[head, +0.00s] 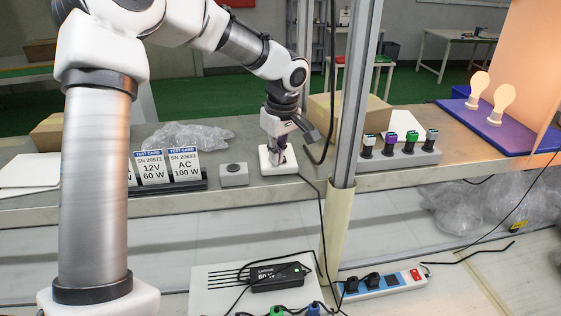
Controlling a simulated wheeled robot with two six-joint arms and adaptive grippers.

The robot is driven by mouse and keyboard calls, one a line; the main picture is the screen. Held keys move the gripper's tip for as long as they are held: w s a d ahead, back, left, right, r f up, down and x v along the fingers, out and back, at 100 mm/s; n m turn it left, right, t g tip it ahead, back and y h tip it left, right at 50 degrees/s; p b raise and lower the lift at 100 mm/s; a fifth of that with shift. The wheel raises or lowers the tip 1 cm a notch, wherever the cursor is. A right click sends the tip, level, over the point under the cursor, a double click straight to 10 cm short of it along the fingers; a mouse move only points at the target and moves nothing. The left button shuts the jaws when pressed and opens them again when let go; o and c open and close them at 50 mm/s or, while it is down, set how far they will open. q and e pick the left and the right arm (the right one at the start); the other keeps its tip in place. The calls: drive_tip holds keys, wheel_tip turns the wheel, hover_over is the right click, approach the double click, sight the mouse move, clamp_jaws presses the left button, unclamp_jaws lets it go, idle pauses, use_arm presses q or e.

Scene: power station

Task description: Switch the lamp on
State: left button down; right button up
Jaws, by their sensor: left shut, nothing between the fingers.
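My left gripper (277,157) is shut and points down at a small white box (284,171) on the bench. Its fingertips are at the top of the box and hide most of it; I cannot tell whether they touch it. A black cable runs from the box. Two pale cream bulbs, one in front (502,99) and one behind (478,86), stand on a blue board (521,141) at the right. An orange-toned panel (535,65) is beside them. I cannot tell for sure whether the bulbs are lit. My right gripper is not in view.
A grey button box (234,174) and test cards (185,166) stand left of the white box. A metal post (356,90) rises just right of my gripper. A grey block with coloured plugs (405,156) is beyond it. A power strip (383,284) and black adapter (277,276) lie below.

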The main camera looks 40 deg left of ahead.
use_arm(q)
wheel_tip(320, 180, up, 7)
drive_tip(key=p, duration=0.4)
drive_tip(key=shift+f, duration=0.2)
idle(0.3)
